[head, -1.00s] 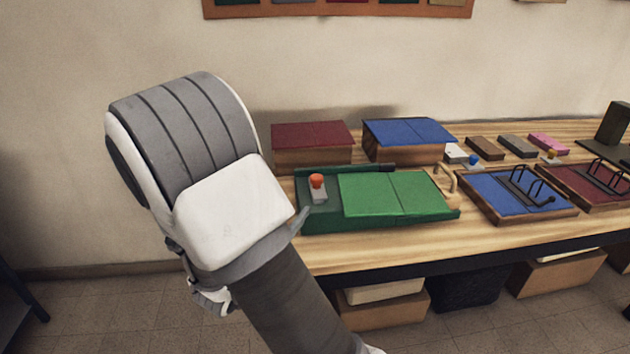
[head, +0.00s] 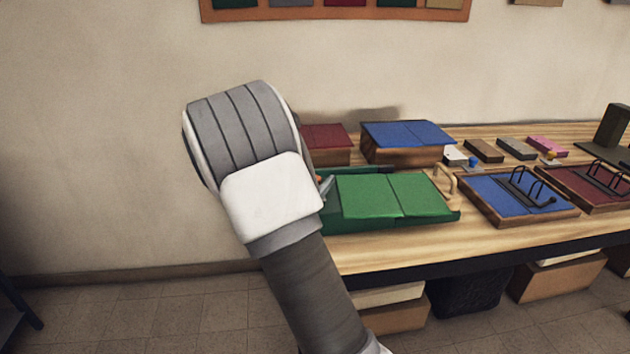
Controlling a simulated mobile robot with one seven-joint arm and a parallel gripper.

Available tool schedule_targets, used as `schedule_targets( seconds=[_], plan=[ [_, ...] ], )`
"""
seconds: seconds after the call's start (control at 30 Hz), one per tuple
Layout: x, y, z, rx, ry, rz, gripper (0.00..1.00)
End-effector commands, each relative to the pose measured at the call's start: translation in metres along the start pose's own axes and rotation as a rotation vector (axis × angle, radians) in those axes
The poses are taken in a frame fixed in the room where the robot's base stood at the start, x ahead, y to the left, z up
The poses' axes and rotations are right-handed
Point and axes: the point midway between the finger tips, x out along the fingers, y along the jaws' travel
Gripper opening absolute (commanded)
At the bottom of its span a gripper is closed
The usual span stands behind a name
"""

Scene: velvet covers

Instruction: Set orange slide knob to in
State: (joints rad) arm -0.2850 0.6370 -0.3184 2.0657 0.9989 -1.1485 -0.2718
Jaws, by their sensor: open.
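The orange slide knob (head: 318,179) is almost wholly hidden behind my arm; only a thin orange sliver shows at the arm's right edge. It belongs to the dark green device (head: 345,225) with green velvet covers (head: 395,195) at the left end of the wooden table. My gripper (head: 327,187) is mostly hidden behind my own wrist; a small grey fingertip shows beside the knob, over the left end of the green device. It is open. Whether it touches the knob cannot be seen, and the knob's slide position is hidden.
A red-covered box (head: 328,140) and a blue-covered box (head: 408,140) stand behind the device. A curved tan handle (head: 446,179) is at its right end. Blue (head: 515,195) and red (head: 590,185) trays with black wire loops lie further right. Boxes sit under the table.

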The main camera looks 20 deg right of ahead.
Motion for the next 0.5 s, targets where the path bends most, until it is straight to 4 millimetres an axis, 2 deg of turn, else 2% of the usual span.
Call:
schedule_targets(
  seconds=[0.1,0.13,0.5],
  plan=[
    [-0.0001,0.0000,-0.0001,0.000,0.000,0.000,0.72],
    [-0.0002,0.0000,-0.0001,0.000,0.000,0.000,0.68],
    [-0.0005,-0.0001,0.0000,0.000,0.000,0.000,0.01]
  ],
)
